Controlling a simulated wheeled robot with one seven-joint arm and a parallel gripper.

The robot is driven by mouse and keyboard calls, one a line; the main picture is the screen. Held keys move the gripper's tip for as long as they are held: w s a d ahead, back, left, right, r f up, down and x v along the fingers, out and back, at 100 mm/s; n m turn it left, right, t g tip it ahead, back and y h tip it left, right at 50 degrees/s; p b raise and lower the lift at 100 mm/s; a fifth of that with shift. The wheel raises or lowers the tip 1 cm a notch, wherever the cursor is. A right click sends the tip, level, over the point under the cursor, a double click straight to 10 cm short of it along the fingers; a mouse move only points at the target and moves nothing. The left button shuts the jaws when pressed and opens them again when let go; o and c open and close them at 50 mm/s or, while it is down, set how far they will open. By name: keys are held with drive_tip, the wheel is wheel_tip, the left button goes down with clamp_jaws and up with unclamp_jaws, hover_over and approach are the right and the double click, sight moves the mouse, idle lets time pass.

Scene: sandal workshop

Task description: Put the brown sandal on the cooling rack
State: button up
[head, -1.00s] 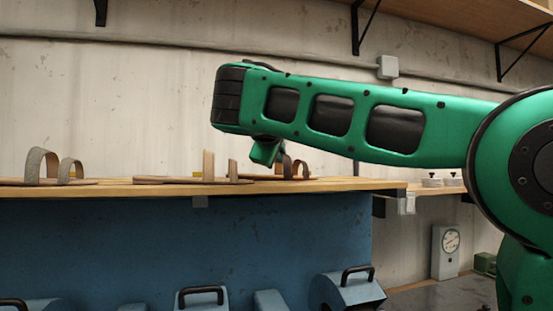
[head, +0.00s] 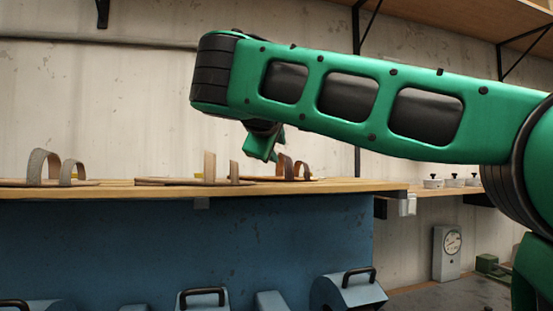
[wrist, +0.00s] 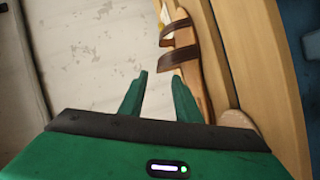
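The brown sandal (head: 294,172) lies on the wooden shelf at the right of a row of sandals, its dark brown straps standing up. In the wrist view its straps and sole (wrist: 184,50) show beyond and slightly right of my fingertips. My gripper (wrist: 160,76) is open, with nothing between its two green fingers. In the head view my gripper (head: 262,146) hangs beside the brown sandal, overlapping its left side; whether they touch I cannot tell. I cannot make out a cooling rack in either view.
A sandal with tan straps (head: 209,168) and one with grey straps (head: 37,166) lie farther left on the wooden shelf (head: 110,190). A rounded sole end (wrist: 236,119) shows near my right finger. Blue cases with black handles (head: 345,290) stand below.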

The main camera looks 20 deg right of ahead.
drive_tip(key=v, duration=0.6)
drive_tip(key=shift+s, duration=0.15)
idle(0.3)
